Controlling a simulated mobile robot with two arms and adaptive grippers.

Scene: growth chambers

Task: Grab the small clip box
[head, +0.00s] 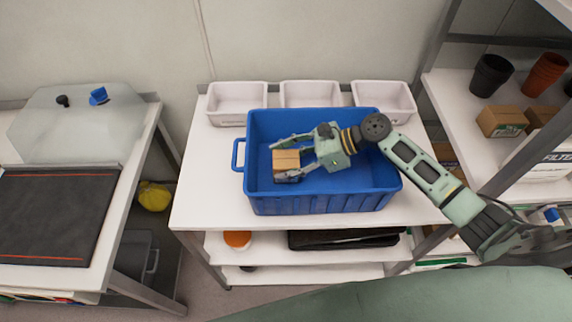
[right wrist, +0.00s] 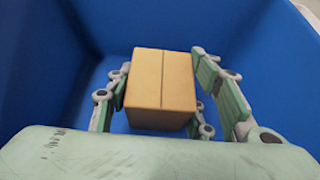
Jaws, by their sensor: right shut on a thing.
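The small clip box is a brown cardboard box (head: 286,161) inside the blue bin (head: 325,202) in the head view. My right gripper (head: 289,158) reaches into the bin from the right and is shut on the box, a finger on each side. In the right wrist view the box (right wrist: 161,82) sits between the fingers, with blue bin walls around it. I cannot tell whether the box touches the bin floor. My left gripper is not in view.
Three white trays (head: 309,94) stand behind the bin on the white table (head: 200,195). A shelf at right holds dark and terracotta pots (head: 543,75) and another cardboard box (head: 501,121). A bench with a black mat (head: 58,215) stands at left.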

